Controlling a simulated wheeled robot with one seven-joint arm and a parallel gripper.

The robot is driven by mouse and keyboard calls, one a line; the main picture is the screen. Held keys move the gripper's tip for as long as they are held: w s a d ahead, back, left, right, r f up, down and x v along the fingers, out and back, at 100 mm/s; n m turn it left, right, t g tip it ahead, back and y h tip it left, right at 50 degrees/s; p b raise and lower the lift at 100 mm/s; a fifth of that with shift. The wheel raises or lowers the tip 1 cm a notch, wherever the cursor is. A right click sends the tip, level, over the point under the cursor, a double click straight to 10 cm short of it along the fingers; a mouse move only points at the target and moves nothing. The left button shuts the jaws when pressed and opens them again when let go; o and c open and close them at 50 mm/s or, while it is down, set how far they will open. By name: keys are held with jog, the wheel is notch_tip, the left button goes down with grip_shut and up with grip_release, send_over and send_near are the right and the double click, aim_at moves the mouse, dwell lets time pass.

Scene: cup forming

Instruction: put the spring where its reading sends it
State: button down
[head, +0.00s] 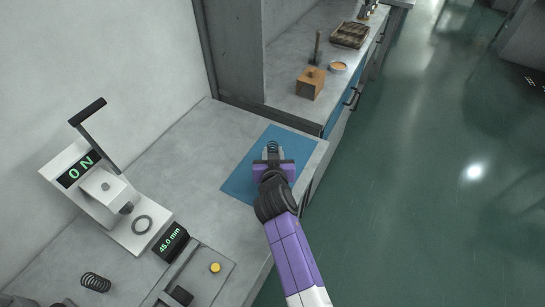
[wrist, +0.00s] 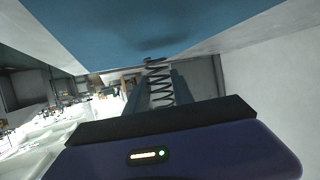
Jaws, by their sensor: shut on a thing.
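My gripper (head: 272,155) is shut on a dark coil spring (head: 272,146) over the blue mat (head: 236,183). In the wrist view the spring (wrist: 155,72) stands out past the fingers (wrist: 157,98), and the blue mat (wrist: 105,28) fills the top. I cannot tell whether the spring touches the mat. A white press tester (head: 75,158) at the left reads 0 N, with a dark ring (head: 142,225) on its base. A small black display (head: 171,242) reads 45.0 mm. A second dark spring (head: 96,282) lies on the bench at the lower left.
A panel with a yellow button (head: 215,268) lies at the bench's front. Beyond the grey pillar (head: 235,50), a wooden block (head: 310,83), an orange-filled dish (head: 338,66) and a slotted tray (head: 350,35) stand on the far counter. The green floor at the right is clear.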

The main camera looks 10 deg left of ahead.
jog(key=shift+f, duration=0.85)
jog(key=shift+f, duration=0.15)
jog(key=c, duration=1.1)
grip_release()
jog(key=shift+r, duration=0.2)
jog(key=v, duration=1.2)
jog(key=shift+f, duration=0.1)
